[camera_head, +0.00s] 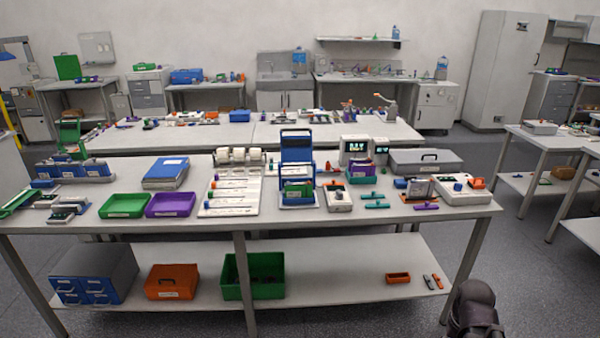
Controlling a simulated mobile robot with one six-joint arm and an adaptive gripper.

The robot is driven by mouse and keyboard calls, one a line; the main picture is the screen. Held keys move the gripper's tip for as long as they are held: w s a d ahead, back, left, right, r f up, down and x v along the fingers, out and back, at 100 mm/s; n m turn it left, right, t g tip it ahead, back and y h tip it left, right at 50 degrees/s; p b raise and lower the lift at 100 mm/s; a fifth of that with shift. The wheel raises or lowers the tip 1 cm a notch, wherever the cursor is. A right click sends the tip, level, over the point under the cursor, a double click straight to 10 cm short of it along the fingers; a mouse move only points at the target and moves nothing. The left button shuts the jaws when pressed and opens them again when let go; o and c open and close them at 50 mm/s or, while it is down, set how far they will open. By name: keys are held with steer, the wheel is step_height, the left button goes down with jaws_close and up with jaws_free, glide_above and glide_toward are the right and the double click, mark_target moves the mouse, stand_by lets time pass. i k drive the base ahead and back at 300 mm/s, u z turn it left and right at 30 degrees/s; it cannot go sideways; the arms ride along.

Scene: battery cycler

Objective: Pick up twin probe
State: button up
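I cannot surely tell which item is the twin probe; the small parts are too small to make out. Two slim pieces, one greyish (428,282) and one orange (437,281), lie side by side on the lower shelf at the right. Small green bars (376,205) and a purple bar (426,206) lie on the tabletop at the right. A dark part of my arm shows at the lower right, in front of the table. My gripper's fingers do not show.
The long table (340,222) carries a green tray (125,206), a purple tray (171,205), a blue upright stand (297,158) and a white device (448,190). Its lower shelf (335,275) holds an orange box (171,282) and a green bin (253,276). Floor is clear at right.

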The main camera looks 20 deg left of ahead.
mark_target(328, 169)
steer(key=u, duration=0.75)
steer(key=k, duration=0.95)
steer(key=z, duration=0.05)
steer(key=i, duration=0.7)
